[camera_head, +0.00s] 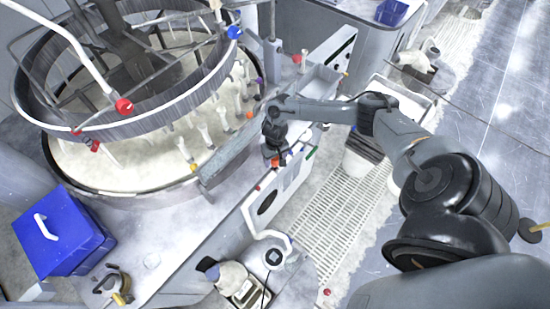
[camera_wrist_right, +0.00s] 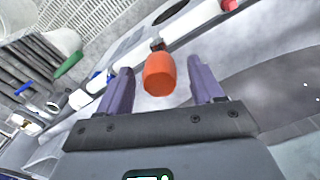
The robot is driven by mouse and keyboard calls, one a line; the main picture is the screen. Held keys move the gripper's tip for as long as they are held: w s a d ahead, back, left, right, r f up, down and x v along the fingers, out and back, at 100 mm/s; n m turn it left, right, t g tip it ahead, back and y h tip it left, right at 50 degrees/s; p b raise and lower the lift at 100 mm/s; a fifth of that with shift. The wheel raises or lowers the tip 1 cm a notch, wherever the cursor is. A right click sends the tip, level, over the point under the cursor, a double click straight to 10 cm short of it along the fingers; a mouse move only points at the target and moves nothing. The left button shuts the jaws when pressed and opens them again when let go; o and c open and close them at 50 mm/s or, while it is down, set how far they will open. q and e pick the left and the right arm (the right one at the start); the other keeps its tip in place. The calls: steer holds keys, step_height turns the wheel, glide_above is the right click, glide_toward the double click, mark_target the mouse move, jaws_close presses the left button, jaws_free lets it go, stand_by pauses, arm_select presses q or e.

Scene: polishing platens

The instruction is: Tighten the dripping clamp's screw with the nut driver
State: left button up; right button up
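My right gripper (camera_head: 274,152) is over the white panel unit beside the big round platen. In the right wrist view its two purple-grey fingers (camera_wrist_right: 160,86) stand apart with nothing clamped between them. An orange, rounded, handle-like piece (camera_wrist_right: 159,73) with a dark end shows in the gap between the fingers, apart from both. It may be the nut driver's handle, but I cannot tell. In the head view an orange spot (camera_head: 275,162) shows just below the gripper. I cannot make out the dripping clamp or its screw. My left gripper is not in view.
White pipes (camera_wrist_right: 190,24) run past the fingers in the wrist view. A green-ended piece (camera_wrist_right: 68,65) lies left. In the head view, the round platen (camera_head: 110,165), blue box (camera_head: 65,235), and white bottle (camera_head: 232,277) surround the work area. Grating (camera_head: 340,215) lies on the floor.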

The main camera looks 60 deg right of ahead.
steer(key=shift+r, duration=0.1)
steer(key=shift+r, duration=0.25)
step_height(320, 180, up, 9)
steer(key=shift+f, duration=0.15)
steer(key=shift+r, duration=0.7)
